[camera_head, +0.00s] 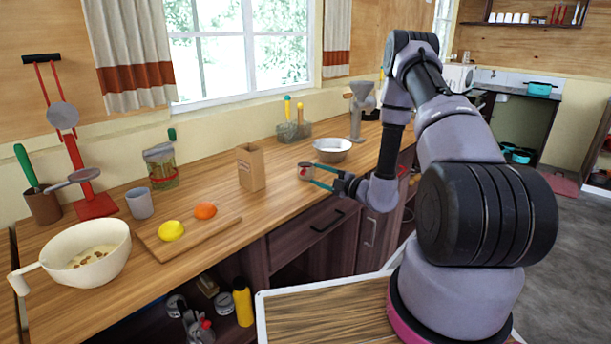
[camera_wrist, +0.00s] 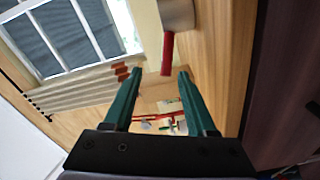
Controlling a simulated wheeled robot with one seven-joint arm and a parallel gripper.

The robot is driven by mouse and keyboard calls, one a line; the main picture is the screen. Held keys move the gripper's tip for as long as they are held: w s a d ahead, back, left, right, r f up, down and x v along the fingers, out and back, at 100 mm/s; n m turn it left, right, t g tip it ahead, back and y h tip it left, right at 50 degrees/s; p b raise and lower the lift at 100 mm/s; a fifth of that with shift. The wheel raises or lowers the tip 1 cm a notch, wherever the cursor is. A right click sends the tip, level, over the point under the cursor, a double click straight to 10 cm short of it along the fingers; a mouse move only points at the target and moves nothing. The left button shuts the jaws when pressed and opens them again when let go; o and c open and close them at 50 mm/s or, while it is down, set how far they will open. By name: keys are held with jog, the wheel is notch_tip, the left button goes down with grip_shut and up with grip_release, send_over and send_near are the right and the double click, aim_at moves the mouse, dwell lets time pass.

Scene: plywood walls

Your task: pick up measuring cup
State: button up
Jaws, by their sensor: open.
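A small grey metal cup (camera_head: 306,172) with a bit of red on it, which looks like the measuring cup, is at the counter's front edge area in the head view. In the wrist view the metal cup (camera_wrist: 177,14) is cut off by the top edge, and its red handle (camera_wrist: 167,52) points down toward the gap between my fingers. My gripper (camera_head: 314,173) is open, with teal fingers spread on either side just right of the cup. In the wrist view my gripper (camera_wrist: 160,72) holds nothing. I cannot tell whether the handle end is between the fingertips.
A metal bowl (camera_head: 332,150) stands just behind the cup. A brown carton (camera_head: 250,168) stands to its left. Further left are a cutting board (camera_head: 160,243) with a lemon and an orange, a grey cup (camera_head: 140,204) and a large cream bowl (camera_head: 100,275). Drawers front the counter below.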

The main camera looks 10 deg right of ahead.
aim_at(305, 170)
jog(key=shift+w+a+f, duration=0.15)
jog(key=shift+w+f, duration=0.05)
jog(key=shift+w, duration=0.1)
jog(key=x, duration=0.4)
jog(key=shift+w+a, duration=0.15)
jog(key=shift+w, duration=0.05)
jog(key=shift+d+f+x, duration=0.1)
jog(key=shift+f+x, duration=0.05)
jog(key=shift+x, duration=0.75)
jog(key=shift+d+f+x, duration=0.1)
jog(key=shift+f+x, duration=0.05)
jog(key=shift+x, duration=0.8)
jog(key=shift+d+f+x, duration=0.1)
jog(key=shift+f+x, duration=0.1)
jog(key=shift+x, duration=0.7)
jog(key=shift+w, duration=0.2)
jog(key=shift+c, duration=0.4)
grip_shut()
